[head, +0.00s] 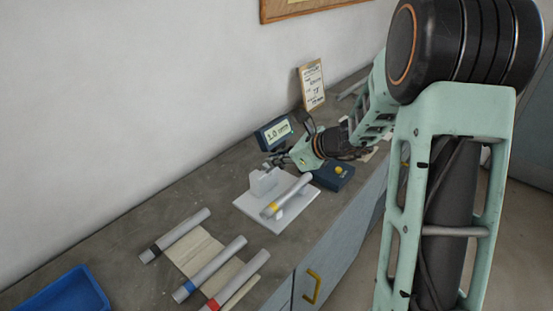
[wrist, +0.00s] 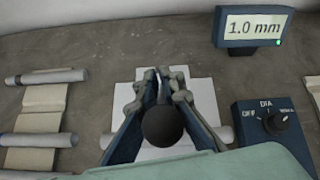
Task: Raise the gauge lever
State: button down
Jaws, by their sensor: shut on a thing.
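The gauge has a white base plate (head: 246,207) with an upright white block (head: 263,182). A grey tube with a yellow band (head: 286,196) lies on the gauge. My gripper (head: 274,163) is at the block's top. In the wrist view its two fingers (wrist: 163,82) close around a thin stalk over the white plate. A dark round knob (wrist: 165,127) sits between the fingers, nearer the camera, and seems to be the lever's end. The fingers hide most of the lever, so its angle cannot be told. The display (wrist: 254,28) reads 1.0 mm.
A dark blue box with a dial (wrist: 274,124) marked DIA stands right of the gauge. Several banded tubes (head: 210,268) lie on a pale rack (head: 200,251) at left. A blue tray (head: 66,294) is at the lower left. A clipboard (head: 312,84) leans on the wall.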

jog(key=shift+w+d, duration=0.15)
jog(key=shift+d, duration=0.1)
dwell(0.7)
jog(key=c, duration=2.1)
grip_release()
jog(key=shift+w+f, duration=0.1)
jog(key=shift+f, duration=0.05)
jog(key=shift+a, duration=0.1)
jog(key=v, duration=1.2)
